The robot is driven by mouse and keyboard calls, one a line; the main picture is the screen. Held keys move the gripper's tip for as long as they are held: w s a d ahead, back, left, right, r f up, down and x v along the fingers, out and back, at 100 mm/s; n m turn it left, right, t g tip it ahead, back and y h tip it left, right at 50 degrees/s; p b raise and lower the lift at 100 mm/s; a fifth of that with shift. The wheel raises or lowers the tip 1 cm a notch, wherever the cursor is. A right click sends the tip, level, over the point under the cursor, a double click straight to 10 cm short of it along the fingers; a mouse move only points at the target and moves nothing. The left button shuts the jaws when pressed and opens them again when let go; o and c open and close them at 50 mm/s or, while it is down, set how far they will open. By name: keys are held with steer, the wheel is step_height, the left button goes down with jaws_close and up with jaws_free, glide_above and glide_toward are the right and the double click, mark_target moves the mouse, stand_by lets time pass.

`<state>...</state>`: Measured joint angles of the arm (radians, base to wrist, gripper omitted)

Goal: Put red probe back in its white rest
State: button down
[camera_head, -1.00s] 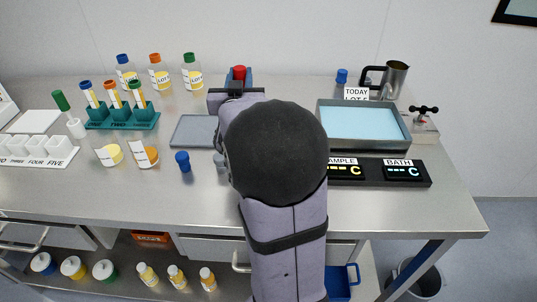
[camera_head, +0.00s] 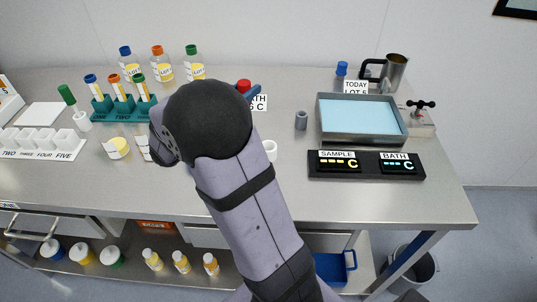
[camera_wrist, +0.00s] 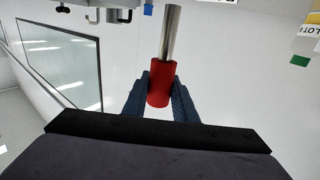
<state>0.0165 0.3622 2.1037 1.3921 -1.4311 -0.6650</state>
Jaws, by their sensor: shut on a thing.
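My gripper (camera_wrist: 158,88) is shut on the red probe (camera_wrist: 159,85), its blue fingers on either side of the red handle. The probe's bare metal rod (camera_wrist: 170,35) extends away from the fingers in the wrist view. In the head view the red end (camera_head: 243,85) shows above the bench's back part, just right of my dark wrist, with a blue finger beside it. A small white cup-like piece (camera_head: 270,150) stands right of my arm, partly hidden; I cannot tell if it is the white rest. A green-handled piece (camera_head: 66,95) leans by a white holder (camera_head: 82,121) at left.
A blue-filled bath tray (camera_head: 360,142) and a black display panel (camera_head: 325,173) are at right. A grey cylinder (camera_head: 301,120) stands left of the bath. A teal tube rack (camera_head: 112,115) and several bottles stand at back left. My arm hides the middle of the bench.

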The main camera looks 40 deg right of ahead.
steer(key=s+r+m+g, duration=0.35)
steer(key=s+g, duration=0.25)
steer(key=s, duration=0.3)
step_height(320, 180, down, 11)
steer(key=shift+w+d, duration=0.2)
steer(key=shift+d, duration=0.05)
steer(key=shift+f, duration=0.2)
steer(key=c, duration=1.4)
jaws_free()
steer(key=shift+m, duration=0.25)
steer(key=shift+c, duration=0.2)
steer(key=w+a+b, duration=0.1)
steer(key=a+b, duration=0.1)
steer(key=a, duration=1)
steer(key=shift+w+r, duration=0.2)
steer(key=shift+w, duration=0.1)
steer(key=shift+w+r, duration=0.1)
